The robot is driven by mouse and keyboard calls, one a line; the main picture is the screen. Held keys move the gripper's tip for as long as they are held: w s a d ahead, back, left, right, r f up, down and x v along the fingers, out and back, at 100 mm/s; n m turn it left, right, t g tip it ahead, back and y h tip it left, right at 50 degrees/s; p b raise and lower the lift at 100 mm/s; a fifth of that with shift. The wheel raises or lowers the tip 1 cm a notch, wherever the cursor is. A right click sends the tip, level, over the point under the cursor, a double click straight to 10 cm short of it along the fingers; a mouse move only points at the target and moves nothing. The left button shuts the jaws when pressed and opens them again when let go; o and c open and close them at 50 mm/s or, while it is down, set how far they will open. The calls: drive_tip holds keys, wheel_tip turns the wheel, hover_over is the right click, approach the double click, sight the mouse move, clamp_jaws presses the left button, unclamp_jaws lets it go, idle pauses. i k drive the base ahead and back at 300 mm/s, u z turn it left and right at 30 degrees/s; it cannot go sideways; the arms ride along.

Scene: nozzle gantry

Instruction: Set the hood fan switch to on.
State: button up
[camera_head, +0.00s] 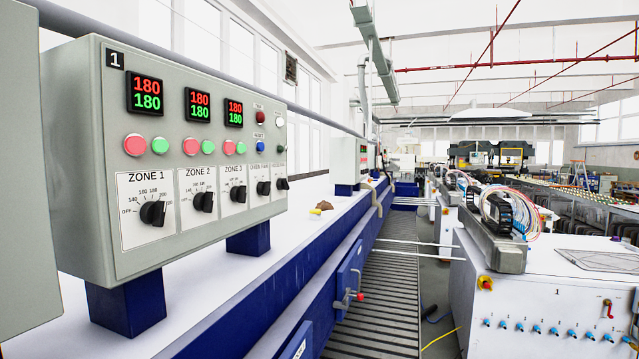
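A grey control panel (83,150) marked 1 stands at the left on blue feet. It has black rotary knobs in a row: ZONE 1 (153,212), ZONE 2 (203,201) and ZONE 3 (238,194). Two more knobs follow at the right end, a fourth knob (263,188) and a fifth knob (282,183). Their labels are too small and slanted to read surely, so I cannot tell which is the hood fan switch or how it is set. My gripper is not in view.
The panel stands on a long white-topped bench (220,281) with a blue side. A small brown object (322,207) lies on it. A blue box with a red-tipped lever (348,287) juts from the bench side.

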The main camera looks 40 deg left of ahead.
sight(282, 184)
drive_tip(key=u, duration=0.3)
drive_tip(key=i, duration=0.9)
drive_tip(key=u, duration=0.6)
